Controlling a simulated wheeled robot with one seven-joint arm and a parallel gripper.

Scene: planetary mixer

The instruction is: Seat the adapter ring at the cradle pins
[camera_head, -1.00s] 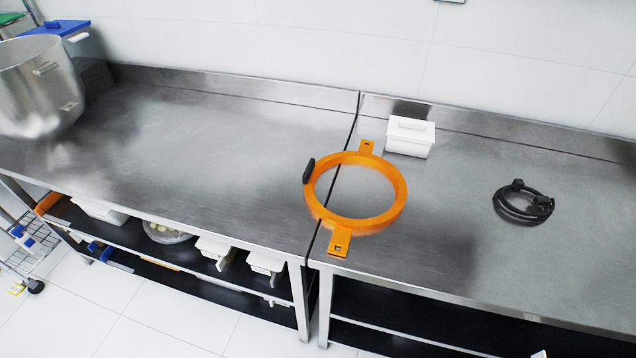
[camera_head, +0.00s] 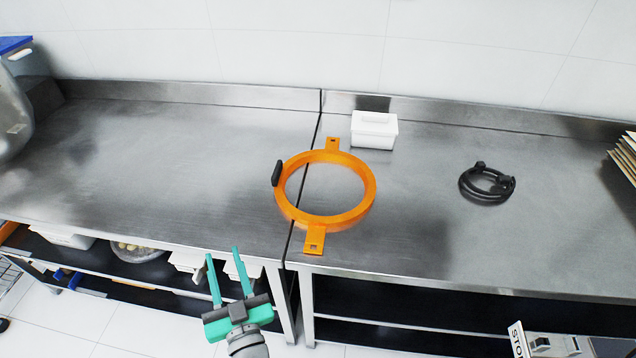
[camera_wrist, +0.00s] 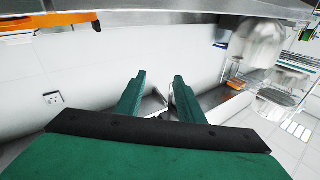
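The orange adapter ring (camera_head: 371,192) lies flat on the steel tables, across the seam between them. It has a black grip (camera_head: 277,173) on its left side and two flat tabs with holes, one at the back and one at the front. My gripper (camera_head: 229,276) is in front of the table edge, below and left of the ring, with its teal fingers apart and nothing between them. In the wrist view my gripper (camera_wrist: 160,88) is also open and empty. An orange strip at that view's upper left may be part of the ring. I cannot make out any cradle pins.
A white lidded box (camera_head: 374,131) stands behind the ring. A metal pot (camera_head: 12,115) is at the far left. The left table (camera_head: 170,165) is mostly clear. Shelves run beneath the tables.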

